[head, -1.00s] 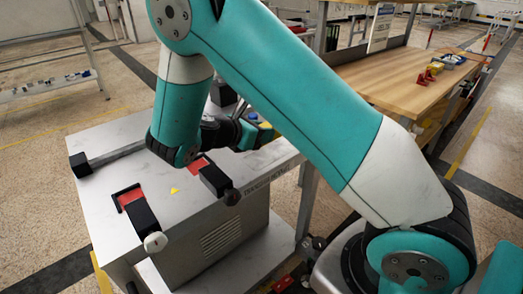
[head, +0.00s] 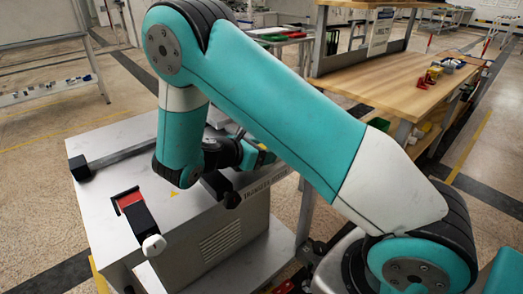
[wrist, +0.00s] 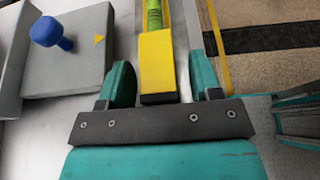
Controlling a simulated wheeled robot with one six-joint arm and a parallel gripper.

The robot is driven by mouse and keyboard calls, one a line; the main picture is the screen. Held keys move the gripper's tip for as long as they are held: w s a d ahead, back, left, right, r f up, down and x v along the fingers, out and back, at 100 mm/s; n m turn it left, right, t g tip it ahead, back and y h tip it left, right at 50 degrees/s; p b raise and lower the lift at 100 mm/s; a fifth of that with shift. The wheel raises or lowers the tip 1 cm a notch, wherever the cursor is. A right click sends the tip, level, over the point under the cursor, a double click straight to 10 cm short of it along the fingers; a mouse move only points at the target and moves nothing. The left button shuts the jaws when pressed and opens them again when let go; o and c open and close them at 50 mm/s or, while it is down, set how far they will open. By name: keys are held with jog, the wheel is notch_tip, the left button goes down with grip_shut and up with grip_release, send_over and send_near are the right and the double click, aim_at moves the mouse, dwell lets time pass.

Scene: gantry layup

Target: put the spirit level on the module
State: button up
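The spirit level (wrist: 157,62) is a yellow bar with a green vial, seen in the wrist view pointing away from me. My gripper (wrist: 163,82) has one teal finger on each side of its near end. A narrow gap shows at the right finger, and the left finger is very close to the bar, so I see no clear grip. A grey block with a blue knob (wrist: 50,33) and a yellow triangle, apparently the module (wrist: 88,75), lies to the left. In the head view my arm hides the level and most of this area.
The metal table (head: 110,140) carries a black clamp with a red pad (head: 132,203) at the front left and a black-ended bar (head: 80,168) at the back left. A wooden workbench (head: 390,82) stands at the right. Open floor shows beyond the table edge.

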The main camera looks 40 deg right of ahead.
jog(key=shift+a+r, duration=0.1)
jog(key=shift+r, duration=0.1)
jog(key=p+v, duration=0.1)
jog(key=v, duration=1)
jog(key=shift+a, duration=0.2)
jog(key=shift+a+r, duration=0.1)
jog(key=shift+r, duration=0.1)
jog(key=m+y, duration=0.1)
jog(key=r+m+y, duration=0.1)
jog(key=y, duration=0.1)
jog(key=shift+s, duration=0.4)
jog(key=s+a+r+m+y, duration=0.1)
jog(key=s+y, duration=0.1)
jog(key=s+a+r+m+y, duration=0.1)
jog(key=s+m+y, duration=0.1)
jog(key=y, duration=0.1)
jog(key=s+a+r+m+y, duration=0.1)
jog(key=s+m+y, duration=0.1)
jog(key=shift+s+a+r+y, duration=0.25)
jog(key=shift+s+a+y, duration=0.05)
jog(key=shift+s+a, duration=0.1)
jog(key=s+a+r+m+y, duration=0.2)
jog(key=s+a+r+y, duration=0.1)
jog(key=s, duration=0.4)
jog(key=s+a+r+m+y, duration=0.2)
jog(key=s+a+r+y, duration=0.1)
jog(key=s, duration=0.4)
jog(key=shift+s+a+r+y, duration=0.2)
jog(key=shift+a+r+y, duration=0.25)
jog(key=shift+a, duration=0.45)
